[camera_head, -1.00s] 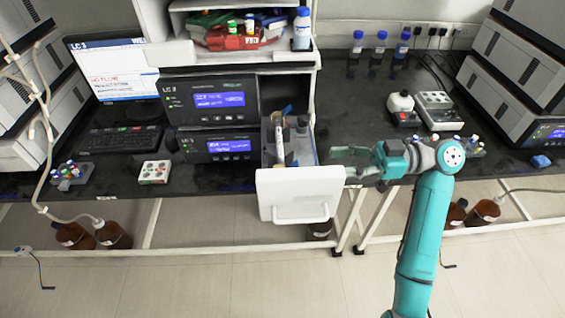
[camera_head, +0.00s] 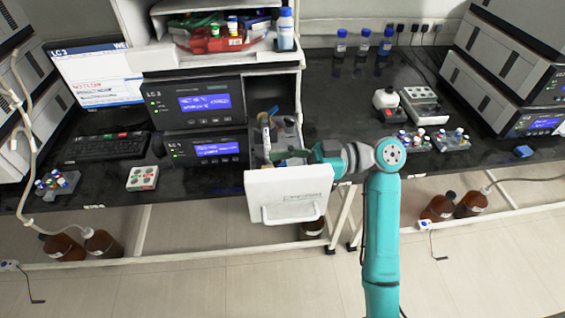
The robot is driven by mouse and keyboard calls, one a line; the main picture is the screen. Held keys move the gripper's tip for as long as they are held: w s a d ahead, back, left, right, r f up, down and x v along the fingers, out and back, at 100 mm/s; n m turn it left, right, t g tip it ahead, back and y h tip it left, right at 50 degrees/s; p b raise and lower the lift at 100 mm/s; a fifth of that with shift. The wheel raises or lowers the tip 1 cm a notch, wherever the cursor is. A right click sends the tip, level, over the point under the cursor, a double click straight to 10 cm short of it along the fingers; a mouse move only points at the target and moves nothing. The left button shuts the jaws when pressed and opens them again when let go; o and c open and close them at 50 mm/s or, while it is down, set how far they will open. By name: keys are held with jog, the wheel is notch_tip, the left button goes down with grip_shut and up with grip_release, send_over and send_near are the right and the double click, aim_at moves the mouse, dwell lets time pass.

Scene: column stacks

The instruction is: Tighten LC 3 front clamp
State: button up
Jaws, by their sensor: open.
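The LC 3 stack (camera_head: 195,103) stands at centre left with lit blue screens. Its column compartment is pulled out as a drawer with a white front panel (camera_head: 289,193). Inside it a pale upright column (camera_head: 265,135) shows, with a blue piece (camera_head: 272,111) near its top. I cannot make out the front clamp itself at this size. My gripper (camera_head: 285,156) reaches in from the right, level, over the drawer just behind the white panel. Its fingers are open and lie close to the column's lower part; I cannot tell whether they touch it.
Blue-capped bottles (camera_head: 363,42) stand at the back of the bench. A monitor (camera_head: 95,75) and keyboard (camera_head: 107,147) are at left.

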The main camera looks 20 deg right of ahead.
grip_shut()
jog(key=shift+d+f+t+y, duration=0.25)
jog(key=shift+t+y, duration=0.05)
jog(key=shift+y, duration=0.5)
grip_release()
jog(key=v, duration=1.2)
jog(key=shift+d, duration=0.1)
